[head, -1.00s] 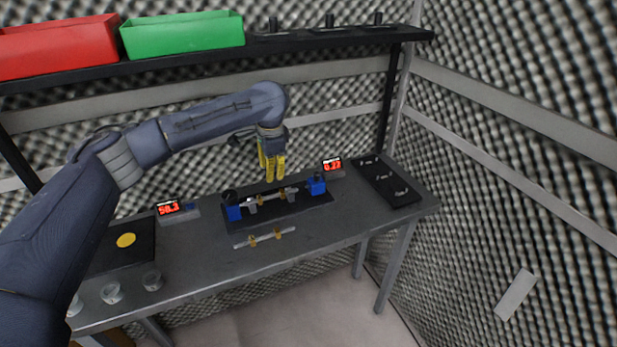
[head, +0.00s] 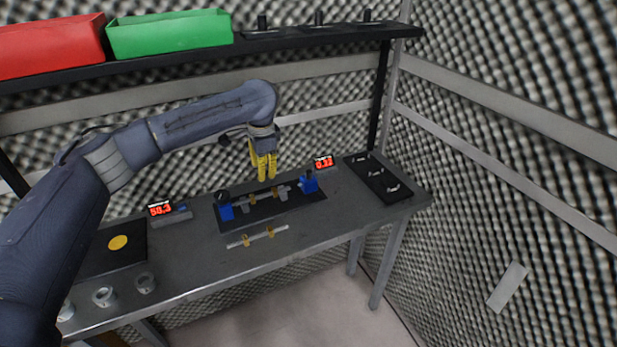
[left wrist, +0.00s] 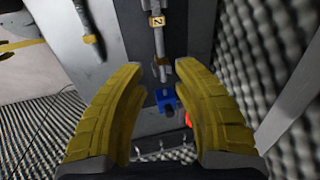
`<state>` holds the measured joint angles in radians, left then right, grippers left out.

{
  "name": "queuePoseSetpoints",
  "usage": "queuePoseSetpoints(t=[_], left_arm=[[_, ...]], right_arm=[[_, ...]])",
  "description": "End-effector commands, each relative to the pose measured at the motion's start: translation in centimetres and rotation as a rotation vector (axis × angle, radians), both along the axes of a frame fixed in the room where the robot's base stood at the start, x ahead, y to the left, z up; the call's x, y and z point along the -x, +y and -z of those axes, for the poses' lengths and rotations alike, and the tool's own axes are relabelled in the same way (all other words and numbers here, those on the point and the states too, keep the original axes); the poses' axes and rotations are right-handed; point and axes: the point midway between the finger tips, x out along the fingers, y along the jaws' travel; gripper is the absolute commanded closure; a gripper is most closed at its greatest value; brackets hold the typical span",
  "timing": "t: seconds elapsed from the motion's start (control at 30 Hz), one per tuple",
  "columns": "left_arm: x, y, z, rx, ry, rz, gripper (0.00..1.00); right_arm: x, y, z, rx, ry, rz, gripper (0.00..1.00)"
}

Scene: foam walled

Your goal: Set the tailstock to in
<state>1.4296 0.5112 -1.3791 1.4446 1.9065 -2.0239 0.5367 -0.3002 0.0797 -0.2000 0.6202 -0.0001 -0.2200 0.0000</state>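A dark fixture base (head: 247,222) on the bench carries a blue block at its left end (head: 226,211) and a blue block at its right end (head: 309,184), which I take to be the tailstock. A shaft (head: 265,197) with brass-coloured collars lies between them. My left gripper (head: 266,177) is above and behind the shaft, left of the right block, pointing down. In the left wrist view its yellow fingers (left wrist: 165,125) are wide apart and empty, with a blue block (left wrist: 167,99) beyond and between them. It appears not to be touched. My right gripper is out of view.
A loose shaft (head: 257,237) lies in front of the fixture. Red displays stand left (head: 160,209) and right (head: 323,162). A black tray (head: 378,178) is at right, a black pad (head: 112,257) at left. A shelf with red and green bins (head: 170,35) hangs above.

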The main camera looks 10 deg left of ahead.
Motion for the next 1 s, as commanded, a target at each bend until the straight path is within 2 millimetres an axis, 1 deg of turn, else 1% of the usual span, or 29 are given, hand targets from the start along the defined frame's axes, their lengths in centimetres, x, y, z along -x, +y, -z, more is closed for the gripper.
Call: queuePoseSetpoints(t=[0.07, 0.1, 0.17, 0.23, 0.27, 0.33, 0.37, 0.4, 0.5, 0.6, 0.77, 0.9, 1.0], left_arm=[[0.0, 0.0, 0.0, 0.000, 0.000, 0.000, 0.70], [0.0, 0.0, 0.0, 0.000, 0.000, 0.000, 0.65], [0.1, -0.1, 0.2, 0.000, 0.002, 0.002, 0.58], [0.1, -1.1, 0.1, 0.011, 0.003, 0.013, 0.57], [0.1, -1.9, -0.1, 0.021, -0.002, 0.020, 0.57], [-0.3, -4.2, -1.1, 0.058, -0.025, 0.027, 0.57], [-0.6, -5.4, -1.7, 0.083, -0.044, 0.001, 0.57], [-1.0, -6.5, -2.5, 0.114, -0.067, -0.047, 0.57], [-1.9, -8.7, -4.2, 0.194, -0.115, -0.188, 0.57], [-2.6, -10.1, -5.7, 0.268, -0.150, -0.337, 0.57], [-3.5, -10.8, -7.2, 0.354, -0.187, -0.551, 0.57], [-3.8, -10.6, -7.4, 0.387, -0.198, -0.674, 0.57], [-3.9, -10.7, -7.3, 0.399, -0.200, -0.717, 0.57]], right_arm=[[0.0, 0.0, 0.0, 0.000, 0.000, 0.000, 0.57], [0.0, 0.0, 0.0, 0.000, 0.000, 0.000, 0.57], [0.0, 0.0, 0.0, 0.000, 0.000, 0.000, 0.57], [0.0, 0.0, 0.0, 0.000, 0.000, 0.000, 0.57], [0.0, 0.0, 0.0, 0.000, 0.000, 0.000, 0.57], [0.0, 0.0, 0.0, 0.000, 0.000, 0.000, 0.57], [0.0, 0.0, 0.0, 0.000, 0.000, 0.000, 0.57], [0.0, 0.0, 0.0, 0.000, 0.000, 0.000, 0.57], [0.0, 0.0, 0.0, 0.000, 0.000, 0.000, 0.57], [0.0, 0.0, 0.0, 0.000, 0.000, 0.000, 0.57], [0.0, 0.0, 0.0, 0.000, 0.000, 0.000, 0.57], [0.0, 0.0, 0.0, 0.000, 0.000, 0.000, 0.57], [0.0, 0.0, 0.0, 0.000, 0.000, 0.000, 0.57]])
